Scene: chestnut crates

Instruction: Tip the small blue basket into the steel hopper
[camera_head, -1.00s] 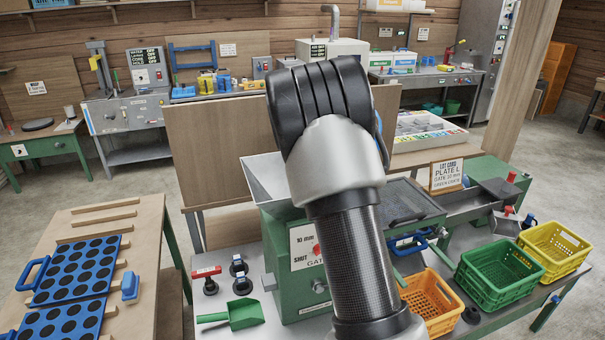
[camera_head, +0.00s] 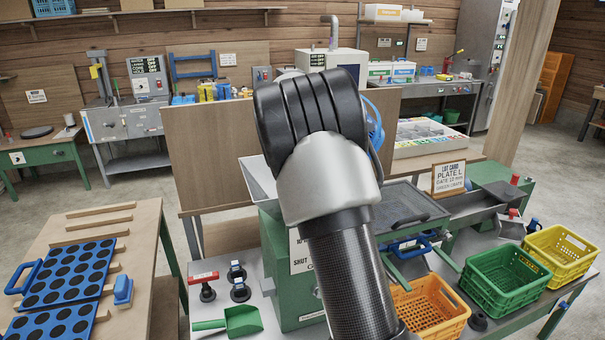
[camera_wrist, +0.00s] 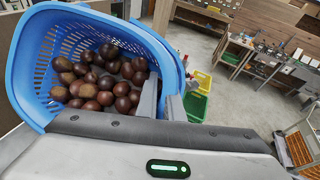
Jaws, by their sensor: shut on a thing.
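The small blue basket (camera_wrist: 150,38) fills the upper left of the wrist view, with many brown chestnuts (camera_wrist: 105,80) inside it. My gripper (camera_wrist: 163,100) is shut on the basket's near rim. In the head view only a blue edge of the basket (camera_head: 377,128) shows to the right of my wrist; the rest and my fingers are hidden behind my arm. The steel hopper (camera_head: 258,180) sits on a green machine, and its left wall shows beside my arm. The rest of its mouth is hidden, so I cannot tell whether the basket is over it.
An orange crate (camera_head: 462,312), a green crate (camera_head: 500,295) and a yellow crate (camera_head: 560,262) line the bench at right. A lot card (camera_head: 449,177) stands behind them. A green scoop (camera_head: 240,321) lies front left. A wooden panel (camera_head: 215,150) rises behind the hopper.

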